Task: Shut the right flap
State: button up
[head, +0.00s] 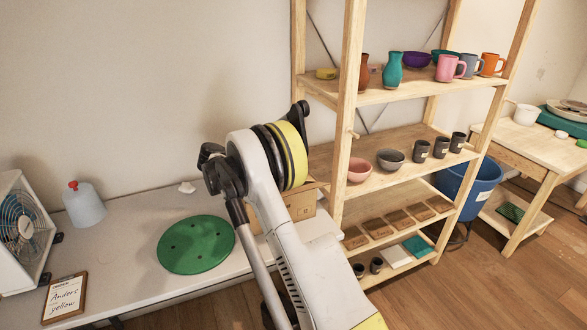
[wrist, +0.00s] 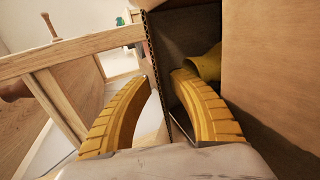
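A cardboard box (head: 300,204) stands on the white table, mostly hidden behind my arm in the head view. A bit of its top edge shows there, but which flaps stand open cannot be told. In the wrist view, my gripper (wrist: 163,78) has its two yellow ridged fingers apart. A corrugated cardboard edge (wrist: 150,50) runs between them; no firm grip on it shows. A dark box interior with a yellowish thing (wrist: 204,66) lies beyond the right finger. A broad brown panel (wrist: 275,60) fills the right side; whether it is the right flap is unclear.
A wooden shelf (head: 345,130) with pottery stands close right of my arm; a wooden frame (wrist: 75,62) is left of the fingers. On the table (head: 130,215) are a green disc (head: 196,245), a bottle (head: 84,205), a fan (head: 22,228) and a sign (head: 64,298).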

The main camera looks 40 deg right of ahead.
jog(key=v, duration=0.9)
jog(key=shift+a+r, duration=0.1)
jog(key=shift+a, duration=0.05)
